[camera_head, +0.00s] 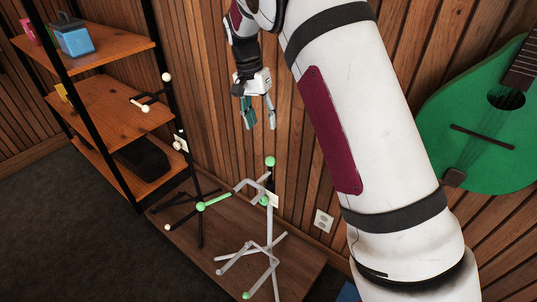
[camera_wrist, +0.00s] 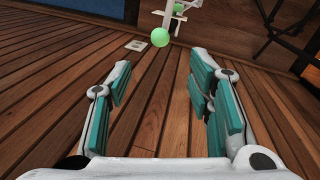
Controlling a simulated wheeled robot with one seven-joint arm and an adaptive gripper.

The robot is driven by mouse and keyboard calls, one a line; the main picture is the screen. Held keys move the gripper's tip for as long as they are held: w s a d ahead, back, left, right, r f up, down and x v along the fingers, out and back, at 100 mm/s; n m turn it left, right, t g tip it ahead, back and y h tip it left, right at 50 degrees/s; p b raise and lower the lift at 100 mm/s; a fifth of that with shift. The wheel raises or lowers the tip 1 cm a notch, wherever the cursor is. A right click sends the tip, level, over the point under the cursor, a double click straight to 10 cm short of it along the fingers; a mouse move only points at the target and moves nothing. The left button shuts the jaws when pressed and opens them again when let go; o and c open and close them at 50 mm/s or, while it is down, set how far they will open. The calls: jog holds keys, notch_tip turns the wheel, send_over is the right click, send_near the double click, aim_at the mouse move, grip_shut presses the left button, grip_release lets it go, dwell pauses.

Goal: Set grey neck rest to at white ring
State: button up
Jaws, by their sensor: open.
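A grey stand (camera_head: 269,228) with green ball tips stands on a low wooden platform in the head view. Its grey forked upper part (camera_head: 249,184), which looks like the neck rest, has a green ball (camera_head: 200,207) on one arm. Another green ball (camera_head: 270,161) tops the post. I cannot make out a white ring on the post. My gripper (camera_head: 260,126) is open and empty, above and apart from the stand. In the wrist view its teal-padded fingers (camera_wrist: 163,95) are spread, with a green ball (camera_wrist: 160,37) and part of the stand beyond them.
A black stand (camera_head: 181,165) with cream ball tips stands left of the grey one. A shelf unit (camera_head: 118,98) is at the left, with a blue box (camera_head: 76,40). A green instrument (camera_head: 480,125) hangs on the plank wall. An outlet (camera_head: 323,221) is right of the grey stand.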

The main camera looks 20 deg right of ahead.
jog(key=f, duration=0.4)
jog(key=s+d+f+b, duration=0.1)
jog(key=f, duration=0.4)
jog(key=d+f+b, duration=0.1)
jog(key=f, duration=0.3)
jog(key=shift+s+f, duration=0.25)
jog(key=shift+s, duration=0.1)
grip_shut()
